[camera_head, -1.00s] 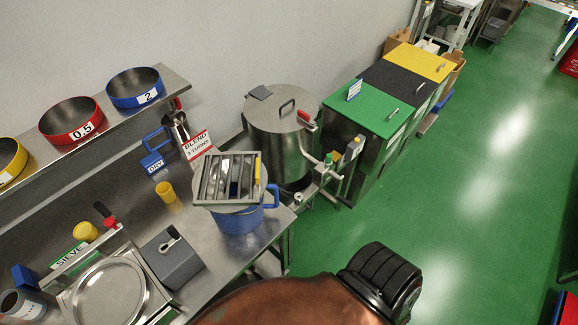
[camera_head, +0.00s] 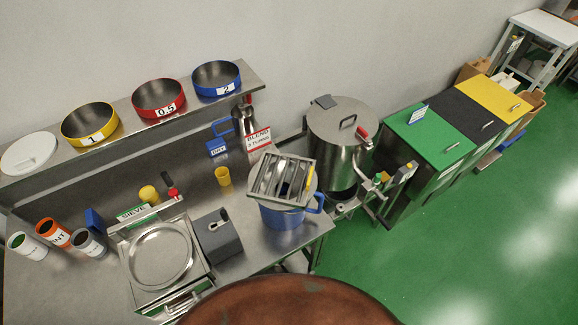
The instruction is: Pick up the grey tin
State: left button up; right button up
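A grey tin (camera_head: 88,243) with a pale label lies or leans at the left of the steel bench, its dark open mouth facing up. It is the rightmost of three tins. An orange tin (camera_head: 52,233) and a white tin with green inside (camera_head: 25,245) are beside it on the left. A small blue block (camera_head: 95,219) is just behind the grey tin. The lower part of the grey tin is partly hard to make out. Neither of my grippers shows in the head view.
A sieve unit with a round steel pan (camera_head: 161,256) is right of the tins. A grey box (camera_head: 217,235) and a blue pot (camera_head: 283,216) under a slotted tray follow. A shelf holding yellow, red and blue sieves (camera_head: 216,78) is above. Green floor is clear at right.

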aim_at(82, 240)
jog(key=u, duration=2)
